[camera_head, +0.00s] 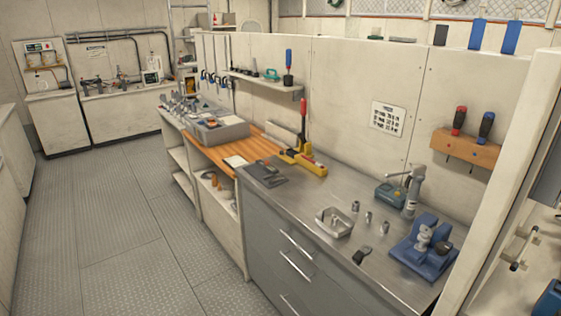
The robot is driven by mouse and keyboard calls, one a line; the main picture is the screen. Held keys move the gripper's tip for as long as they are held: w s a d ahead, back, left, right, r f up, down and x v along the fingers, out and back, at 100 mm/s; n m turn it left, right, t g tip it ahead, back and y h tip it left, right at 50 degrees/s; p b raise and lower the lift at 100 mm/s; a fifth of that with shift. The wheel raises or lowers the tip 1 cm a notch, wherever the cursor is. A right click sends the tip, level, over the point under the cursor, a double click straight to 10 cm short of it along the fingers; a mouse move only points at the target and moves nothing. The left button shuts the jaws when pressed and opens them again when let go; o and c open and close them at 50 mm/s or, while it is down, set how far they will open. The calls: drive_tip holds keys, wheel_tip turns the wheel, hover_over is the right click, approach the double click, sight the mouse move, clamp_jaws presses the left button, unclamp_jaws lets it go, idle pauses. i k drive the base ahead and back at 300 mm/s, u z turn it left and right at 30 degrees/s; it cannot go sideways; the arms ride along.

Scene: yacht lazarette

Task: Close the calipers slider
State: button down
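I cannot pick out the calipers with certainty. A flat dark grey item (265,174) lies on the steel worktop (310,190), near the wooden section; its details are too small to tell whether it is the calipers or whether a slider is open. My gripper is not in view.
The steel worktop also holds a yellow tool with a red handle (303,155), a square metal dish (333,223), small metal parts, a blue fixture (424,247) and a teal box (390,193). A grey bin (218,131) stands farther back. The floor (130,220) at left is clear.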

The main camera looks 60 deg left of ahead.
sight(269, 168)
drive_tip(key=z, duration=1)
drive_tip(key=k, duration=1.05)
drive_tip(key=u, duration=2.25)
